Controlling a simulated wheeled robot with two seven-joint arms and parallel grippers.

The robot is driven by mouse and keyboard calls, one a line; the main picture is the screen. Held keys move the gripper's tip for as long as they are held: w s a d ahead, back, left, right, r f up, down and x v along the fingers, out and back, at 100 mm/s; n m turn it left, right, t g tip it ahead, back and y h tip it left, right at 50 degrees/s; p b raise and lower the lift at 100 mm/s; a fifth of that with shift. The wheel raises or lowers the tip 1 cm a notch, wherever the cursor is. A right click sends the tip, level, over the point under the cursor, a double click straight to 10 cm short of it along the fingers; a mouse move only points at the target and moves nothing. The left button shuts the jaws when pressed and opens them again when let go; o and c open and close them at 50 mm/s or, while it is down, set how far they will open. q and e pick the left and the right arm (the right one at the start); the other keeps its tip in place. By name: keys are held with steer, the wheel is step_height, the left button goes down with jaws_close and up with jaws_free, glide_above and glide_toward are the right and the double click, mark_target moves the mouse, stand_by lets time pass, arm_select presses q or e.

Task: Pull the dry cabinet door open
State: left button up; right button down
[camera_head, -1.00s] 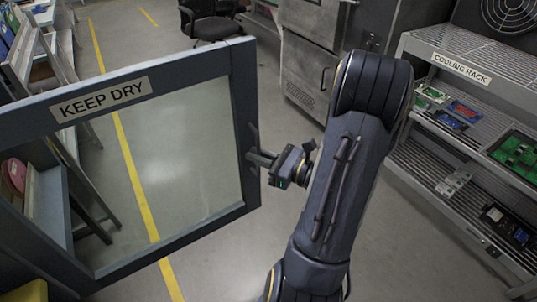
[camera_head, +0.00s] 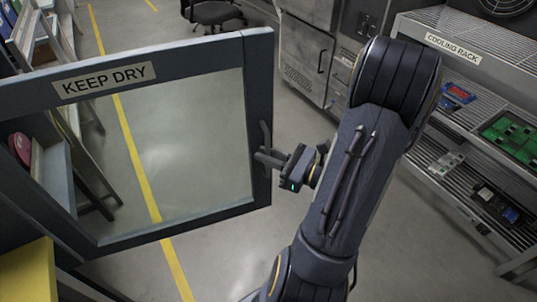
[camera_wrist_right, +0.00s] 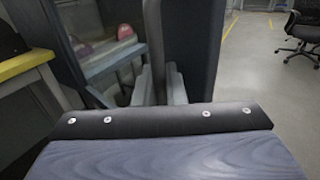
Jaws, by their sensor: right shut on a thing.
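The dry cabinet door (camera_head: 258,110) is a dark grey frame around a clear glass pane, with a "KEEP DRY" label (camera_head: 104,80) on its top rail. It stands swung open, and floor shows through the glass. Its upright bar handle (camera_head: 266,141) is on the right edge; it also shows in the right wrist view (camera_wrist_right: 153,40). My right gripper (camera_head: 268,158) is shut on the handle from the right, with its fingers (camera_wrist_right: 158,88) on both sides of the bar. The hinge side is cut off at the left. My left gripper is not in view.
A metal cooling rack (camera_head: 470,70) with circuit boards stands on the right. A grey metal cabinet (camera_head: 308,60) and an office chair (camera_head: 212,14) are at the back. A yellow surface (camera_head: 28,272) is at lower left. Open floor (camera_head: 225,250) lies below the door.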

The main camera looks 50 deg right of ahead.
steer(key=c, duration=1.6)
jaws_free()
steer(key=shift+a, duration=0.1)
steer(key=shift+c, duration=0.2)
arm_select(q)
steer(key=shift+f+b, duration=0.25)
steer(key=shift+b, duration=0.05)
arm_select(e)
steer(key=v, duration=0.7)
steer(key=shift+s, duration=0.35)
